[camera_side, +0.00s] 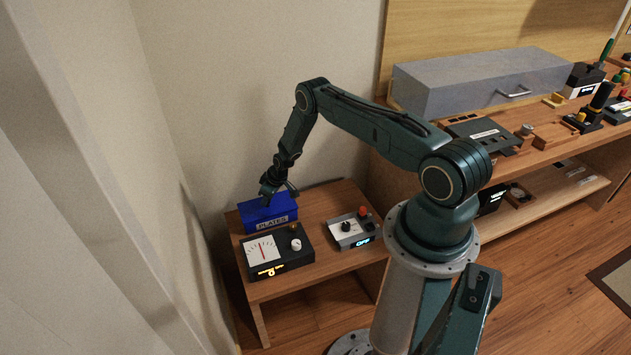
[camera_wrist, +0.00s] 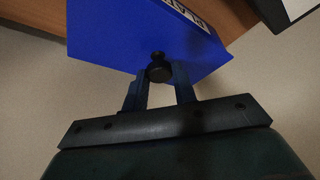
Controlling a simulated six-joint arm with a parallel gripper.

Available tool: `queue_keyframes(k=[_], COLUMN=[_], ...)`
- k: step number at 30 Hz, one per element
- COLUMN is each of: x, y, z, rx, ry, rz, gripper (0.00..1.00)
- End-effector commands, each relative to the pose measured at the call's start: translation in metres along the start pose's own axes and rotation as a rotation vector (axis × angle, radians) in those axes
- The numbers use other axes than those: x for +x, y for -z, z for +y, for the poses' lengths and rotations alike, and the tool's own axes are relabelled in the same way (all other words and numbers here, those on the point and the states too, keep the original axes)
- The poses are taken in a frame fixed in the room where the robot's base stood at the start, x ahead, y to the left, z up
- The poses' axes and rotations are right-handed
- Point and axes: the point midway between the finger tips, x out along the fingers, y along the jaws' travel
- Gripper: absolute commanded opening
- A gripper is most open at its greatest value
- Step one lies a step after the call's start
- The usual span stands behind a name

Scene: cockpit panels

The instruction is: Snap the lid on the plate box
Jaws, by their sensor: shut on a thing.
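The blue plate box (camera_side: 268,213), labelled PLATES, stands at the back left of the low wooden table. My gripper (camera_side: 275,190) points down at its top. In the wrist view, the fingers (camera_wrist: 160,80) are closed around a small black knob (camera_wrist: 157,67) on the blue lid (camera_wrist: 125,35). Part of the PLATES label shows at the top of that view. The lid lies over the box, but I cannot tell whether it is seated or has a small gap below it. My gripper hides part of the lid in the side view.
A dark meter box (camera_side: 276,250) with a dial and white knob stands in front of the plate box. A grey control unit (camera_side: 353,229) reading OFF is to its right. The wall is close behind. A larger bench with a grey case (camera_side: 470,85) stands at right.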

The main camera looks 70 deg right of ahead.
Motion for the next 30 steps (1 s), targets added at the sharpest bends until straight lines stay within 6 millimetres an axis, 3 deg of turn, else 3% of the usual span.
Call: queue_keyframes(k=[26, 27, 30], x=[0.0026, 0.0026, 0.0026], y=[-0.001, -0.0011, -0.0011], z=[0.0, 0.0, 0.0], rx=[0.0, 0.0, 0.0], ry=[0.0, 0.0, 0.0], rz=[0.0, 0.0, 0.0], gripper=[0.0, 0.33, 0.53])
